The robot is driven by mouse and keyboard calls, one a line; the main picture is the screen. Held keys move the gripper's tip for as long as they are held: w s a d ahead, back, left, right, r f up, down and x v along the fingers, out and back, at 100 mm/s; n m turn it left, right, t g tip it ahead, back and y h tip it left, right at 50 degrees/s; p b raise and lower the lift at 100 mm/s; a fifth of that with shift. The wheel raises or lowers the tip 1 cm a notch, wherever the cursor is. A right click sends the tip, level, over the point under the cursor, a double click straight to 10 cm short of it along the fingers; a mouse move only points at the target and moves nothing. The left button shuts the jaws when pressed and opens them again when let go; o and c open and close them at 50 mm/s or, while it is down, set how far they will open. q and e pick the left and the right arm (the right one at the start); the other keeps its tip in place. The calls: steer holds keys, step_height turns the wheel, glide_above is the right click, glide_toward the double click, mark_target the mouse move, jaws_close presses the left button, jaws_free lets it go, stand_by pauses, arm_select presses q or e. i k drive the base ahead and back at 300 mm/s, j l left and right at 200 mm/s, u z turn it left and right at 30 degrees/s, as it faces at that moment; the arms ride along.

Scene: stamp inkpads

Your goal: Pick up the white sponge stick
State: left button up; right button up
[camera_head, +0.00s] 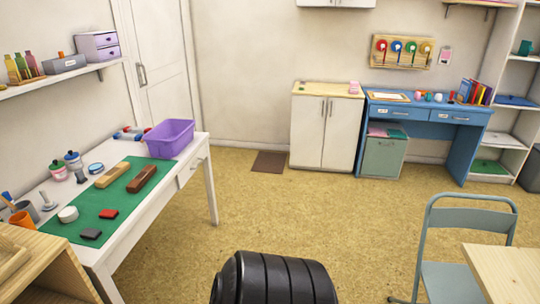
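A small whitish upright piece (47,201) stands at the left edge of the white table (110,255). It may be the white sponge stick, but it is too small to tell. A low round white piece (68,214) lies just in front of it, on the green mat (118,203). On the mat there are also a tan block (113,174), a brown block (142,179), a red pad (108,214) and a dark grey pad (91,234). Neither of my grippers is in view.
A purple bin (170,138) stands at the table's far end. Lidded jars (73,160) and an orange cup (22,219) line its left side. A wooden piece (40,262) covers the near left corner. A folding chair (450,245) stands right.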

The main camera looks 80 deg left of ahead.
mark_target(48, 204)
steer(key=u, duration=3.8)
